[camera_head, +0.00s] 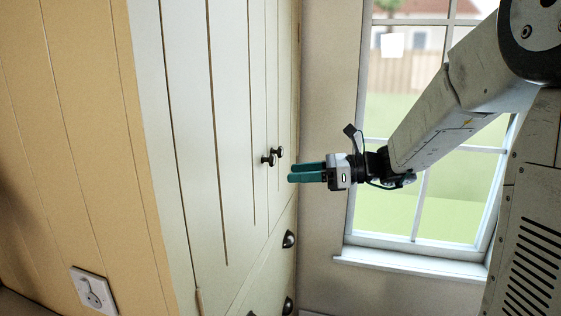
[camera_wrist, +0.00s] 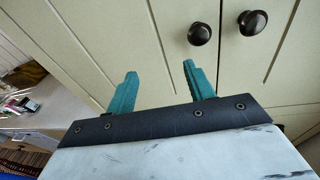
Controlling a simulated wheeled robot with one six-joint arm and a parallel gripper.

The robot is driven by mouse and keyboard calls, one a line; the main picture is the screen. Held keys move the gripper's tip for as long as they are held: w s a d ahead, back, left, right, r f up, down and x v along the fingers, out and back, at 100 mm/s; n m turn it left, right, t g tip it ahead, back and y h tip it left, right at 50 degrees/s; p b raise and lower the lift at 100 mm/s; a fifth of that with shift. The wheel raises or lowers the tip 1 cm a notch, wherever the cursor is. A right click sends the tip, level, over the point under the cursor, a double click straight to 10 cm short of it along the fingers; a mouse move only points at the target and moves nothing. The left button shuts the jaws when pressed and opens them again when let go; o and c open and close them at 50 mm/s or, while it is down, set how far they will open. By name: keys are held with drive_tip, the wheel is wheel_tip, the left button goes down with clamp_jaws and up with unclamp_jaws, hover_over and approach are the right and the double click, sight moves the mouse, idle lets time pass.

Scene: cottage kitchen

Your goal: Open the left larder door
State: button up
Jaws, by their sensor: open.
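The larder is a tall cream cupboard whose two grooved doors look shut. The left larder door (camera_head: 190,120) has a dark round knob (camera_head: 267,160) near the seam. The right door's knob (camera_head: 277,153) is close beside it. In the wrist view the left door's knob (camera_wrist: 200,34) is just beyond the right fingertip, and the right door's knob (camera_wrist: 253,22) is further right. My gripper (camera_head: 291,172) has teal fingers, open and empty, pointing at the doors a little below knob height. In the wrist view the gripper (camera_wrist: 160,70) is left of both knobs, not around either.
A yellow panelled wall with a socket (camera_head: 92,291) is at the left. A window (camera_head: 430,200) with a white sill is behind my arm. The wrist view shows a cluttered surface (camera_wrist: 60,108) at the left.

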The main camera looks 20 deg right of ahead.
sight(275, 160)
drive_tip(key=w+d+m+t, duration=0.3)
drive_tip(key=w+d, duration=0.1)
drive_tip(key=shift+r+x, duration=0.1)
drive_tip(key=shift+x, duration=1.75)
drive_tip(key=shift+r+x, duration=0.15)
drive_tip(key=shift+x, duration=1.7)
drive_tip(key=shift+s+a, duration=0.1)
drive_tip(key=shift+s, duration=0.05)
